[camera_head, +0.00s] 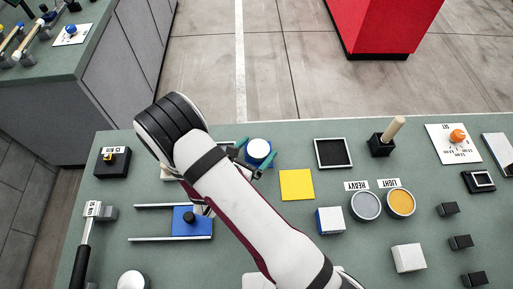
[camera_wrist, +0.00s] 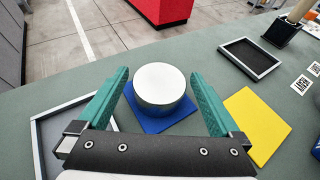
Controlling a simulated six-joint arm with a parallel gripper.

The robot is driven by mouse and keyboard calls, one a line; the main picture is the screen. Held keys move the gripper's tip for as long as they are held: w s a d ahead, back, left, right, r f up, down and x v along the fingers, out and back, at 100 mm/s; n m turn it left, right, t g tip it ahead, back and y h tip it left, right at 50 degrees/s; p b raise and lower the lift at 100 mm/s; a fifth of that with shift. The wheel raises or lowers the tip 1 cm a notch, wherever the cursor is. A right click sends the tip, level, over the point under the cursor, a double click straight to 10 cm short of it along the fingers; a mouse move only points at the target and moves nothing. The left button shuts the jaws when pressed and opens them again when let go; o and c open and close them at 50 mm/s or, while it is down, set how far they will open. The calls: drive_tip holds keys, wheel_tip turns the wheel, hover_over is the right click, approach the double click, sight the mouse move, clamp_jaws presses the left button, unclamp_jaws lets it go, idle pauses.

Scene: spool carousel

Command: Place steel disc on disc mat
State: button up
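The steel disc (camera_wrist: 159,83), a short pale silver cylinder, sits flat on a blue square mat (camera_wrist: 150,122) in the wrist view. In the head view the disc (camera_head: 258,148) and a bit of the blue mat (camera_head: 273,161) show just beyond my forearm. My gripper (camera_wrist: 158,80) is open, its two green fingers on either side of the disc with a small gap on each side. The gripper also shows in the head view (camera_head: 250,158), partly hidden by my arm. I cannot tell how high the fingertips are above the table.
A yellow square (camera_head: 297,185) lies right of the blue mat. A dark framed tray (camera_head: 317,152) and a black holder with a wooden peg (camera_head: 381,145) stand beyond it. A pale-rimmed grey tray (camera_wrist: 36,139) is at the left finger. A blue slider block (camera_head: 203,225) sits on rails, left.

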drive_tip(key=shift+s+a+r, duration=0.15)
drive_tip(key=shift+r, duration=0.05)
drive_tip(key=v, duration=1.1)
drive_tip(key=shift+s+a+r, duration=0.1)
drive_tip(key=shift+s+a, duration=0.05)
drive_tip(key=shift+s, duration=0.1)
drive_tip(key=s+d+r+m+g+h, duration=0.1)
drive_tip(key=s+d+r+m+g, duration=0.35)
drive_tip(key=d+m, duration=0.4)
drive_tip(key=s+d+r+m+g+h, duration=0.1)
drive_tip(key=s+d+r+m+g, duration=0.2)
drive_tip(key=d+r+m+g, duration=0.55)
drive_tip(key=s+a+r+m+y, duration=0.1)
drive_tip(key=s+a+m+y, duration=0.2)
drive_tip(key=m, duration=0.6)
drive_tip(key=s+a+r+m+t+y, duration=0.1)
drive_tip(key=s+a+m+y, duration=0.2)
drive_tip(key=s+m+y, duration=0.2)
drive_tip(key=m+y, duration=0.3)
drive_tip(key=shift+s+a+r+m+t, duration=0.15)
drive_tip(key=shift+s+a+m+t, duration=0.15)
drive_tip(key=shift+a+m, duration=0.1)
